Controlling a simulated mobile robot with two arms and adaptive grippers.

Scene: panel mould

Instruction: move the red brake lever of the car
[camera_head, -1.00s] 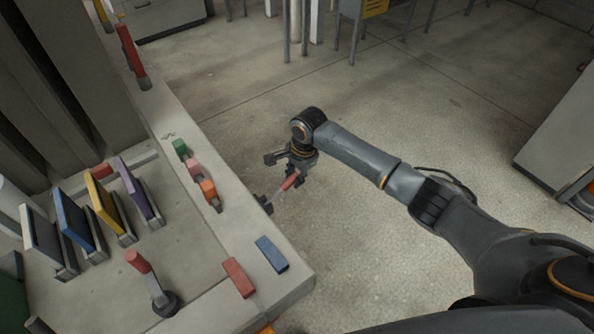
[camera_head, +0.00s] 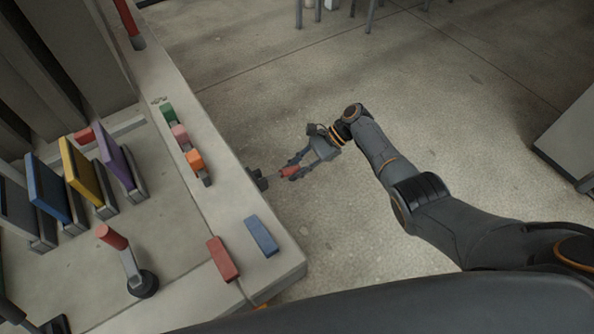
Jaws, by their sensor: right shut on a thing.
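A lever with a red handle (camera_head: 288,171) sticks out from the outer side of the panel, on a dark mount (camera_head: 258,179). My right gripper (camera_head: 293,168) reaches it from the right, with its fingers shut on the red handle's outer end. The handle's tip is partly hidden by the fingers. Another red-handled lever (camera_head: 112,237) stands tilted on a round dark base on top of the panel. A third red handle (camera_head: 127,18) rises at the panel's far end.
The panel (camera_head: 215,205) carries green (camera_head: 168,113), pink (camera_head: 180,136) and orange (camera_head: 195,160) pieces, and red (camera_head: 222,259) and blue (camera_head: 262,236) blocks near its corner. Several coloured upright plates (camera_head: 82,172) stand at left. The floor (camera_head: 430,90) right of the panel is open.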

